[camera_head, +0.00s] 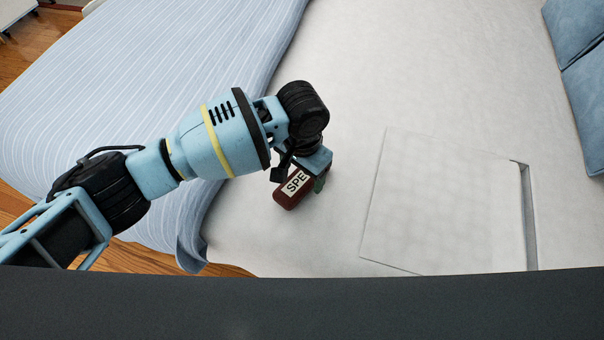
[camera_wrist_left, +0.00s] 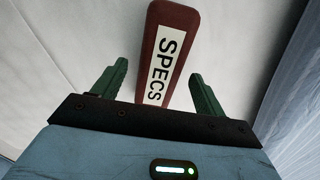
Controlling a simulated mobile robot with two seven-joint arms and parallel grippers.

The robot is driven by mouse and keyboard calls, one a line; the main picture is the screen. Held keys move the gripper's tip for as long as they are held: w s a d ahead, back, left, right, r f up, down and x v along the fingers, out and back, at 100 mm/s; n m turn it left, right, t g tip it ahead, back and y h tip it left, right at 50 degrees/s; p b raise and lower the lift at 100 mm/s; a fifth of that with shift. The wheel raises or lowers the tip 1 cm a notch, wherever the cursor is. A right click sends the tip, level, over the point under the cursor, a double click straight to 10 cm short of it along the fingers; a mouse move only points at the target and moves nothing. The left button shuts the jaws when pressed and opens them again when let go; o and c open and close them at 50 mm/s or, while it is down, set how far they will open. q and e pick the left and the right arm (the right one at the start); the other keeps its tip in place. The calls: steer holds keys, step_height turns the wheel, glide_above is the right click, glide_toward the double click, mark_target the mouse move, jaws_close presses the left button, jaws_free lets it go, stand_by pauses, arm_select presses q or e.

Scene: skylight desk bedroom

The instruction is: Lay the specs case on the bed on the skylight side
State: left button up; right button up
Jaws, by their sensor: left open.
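The dark red specs case (camera_head: 288,197), with a white label, rests on the white sheet of the bed (camera_head: 340,60). My left gripper (camera_head: 318,185) is right above it, and the wrist hides part of the case in the head view. In the left wrist view the case (camera_wrist_left: 172,20) with its SPECS label lies between the two green fingers of the left gripper (camera_wrist_left: 155,85). The fingers are open, with a gap on each side of the case. My right gripper is not in view.
A pale square panel (camera_head: 440,205) lies on the bed right of the case. A striped blue blanket (camera_head: 200,60) covers the left part of the bed. Blue pillows (camera_head: 580,100) are at the right edge. The sheet behind the case is clear.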

mark_target(302, 178)
arm_select(q)
step_height(302, 178, up, 10)
steer(key=p, duration=0.1)
stand_by(0.5)
